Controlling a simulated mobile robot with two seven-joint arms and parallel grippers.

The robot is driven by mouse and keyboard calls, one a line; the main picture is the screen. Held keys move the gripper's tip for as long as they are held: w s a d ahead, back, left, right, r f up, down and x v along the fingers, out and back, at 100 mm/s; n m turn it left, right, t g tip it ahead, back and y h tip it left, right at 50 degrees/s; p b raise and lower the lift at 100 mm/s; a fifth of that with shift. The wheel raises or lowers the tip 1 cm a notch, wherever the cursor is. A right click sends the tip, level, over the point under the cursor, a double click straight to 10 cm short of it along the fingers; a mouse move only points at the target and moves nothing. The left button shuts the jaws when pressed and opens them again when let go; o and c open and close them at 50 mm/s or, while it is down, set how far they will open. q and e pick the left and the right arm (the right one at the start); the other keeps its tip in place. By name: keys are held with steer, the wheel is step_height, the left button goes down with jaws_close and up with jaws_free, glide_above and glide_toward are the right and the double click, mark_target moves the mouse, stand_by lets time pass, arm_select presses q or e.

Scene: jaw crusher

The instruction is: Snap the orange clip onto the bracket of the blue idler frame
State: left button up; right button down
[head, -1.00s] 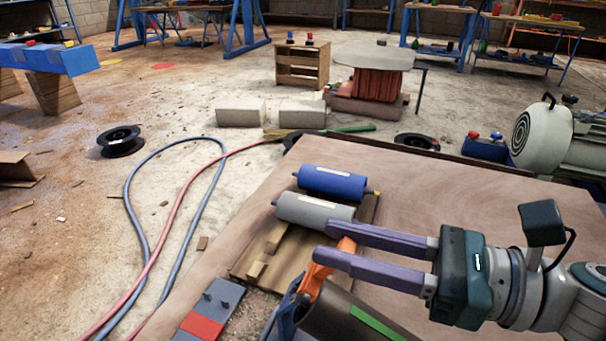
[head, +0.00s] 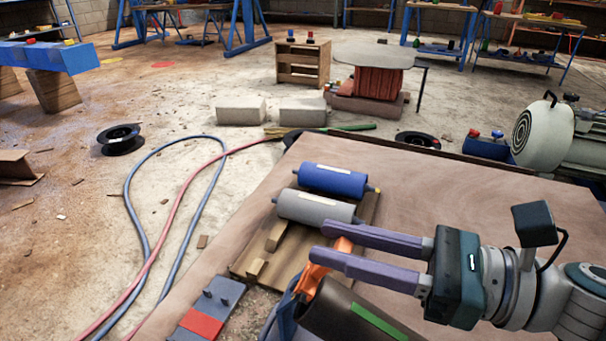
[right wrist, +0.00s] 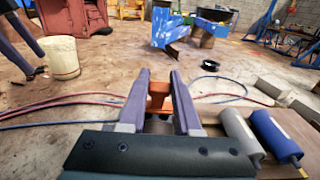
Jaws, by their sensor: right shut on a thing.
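My right gripper (head: 318,241) comes in from the right in the head view. Its purple fingers are shut on the orange clip (head: 322,263), which hangs below and between the fingertips. In the right wrist view the clip (right wrist: 160,98) shows between the fingers (right wrist: 160,78). The blue idler frame (head: 287,313) stands just below the clip, at the bottom edge, with a dark roller (head: 345,310) bearing a green stripe. The clip's lower end is close to the frame's top; I cannot tell whether they touch. The bracket is not clearly seen.
A blue roller (head: 333,181) and a grey roller (head: 312,207) lie on a wooden pallet (head: 248,256) beyond the clip. A grey and red block (head: 204,319) with pegs is at the left. The brown tabletop (head: 440,190) is clear behind my gripper.

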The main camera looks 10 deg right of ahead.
steer(key=shift+w+a+f+b, duration=0.15)
steer(key=shift+a+f+b, duration=0.05)
steer(key=shift+f+b, duration=0.3)
steer(key=shift+w+a+f+b, duration=0.15)
steer(key=shift+a+f+b, duration=0.05)
steer(key=shift+f+b, duration=0.2)
steer(key=c, duration=0.5)
jaws_free()
steer(key=shift+c, duration=0.2)
steer(key=p+v, duration=0.2)
steer(key=v, duration=0.8)
steer(key=shift+f, duration=0.1)
